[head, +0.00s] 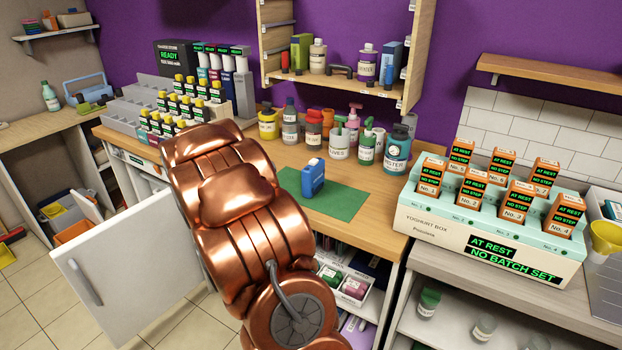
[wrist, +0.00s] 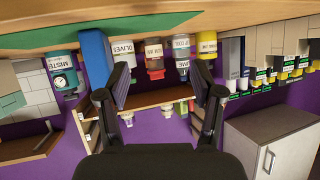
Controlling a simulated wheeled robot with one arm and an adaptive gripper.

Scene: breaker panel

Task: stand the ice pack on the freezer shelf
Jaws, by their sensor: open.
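The blue ice pack (head: 313,178) stands upright on the green mat (head: 340,203) on the wooden counter in the head view. In the wrist view, which is upside down, the blue ice pack (wrist: 97,57) is just left of the left finger, outside the jaws. My gripper (wrist: 161,68) is open, with nothing held between its fingers. In the head view, my copper arm hides the gripper. A white door (head: 130,270) with a handle stands open at lower left. I cannot tell whether it is the freezer's, and I make out no freezer shelf.
Several bottles and jars (head: 338,143) stand close behind the ice pack. A wooden wall shelf (head: 419,60) hangs above them. A yoghurt box (head: 480,235) with several orange cartons stands at right. The mat right of the ice pack is bare.

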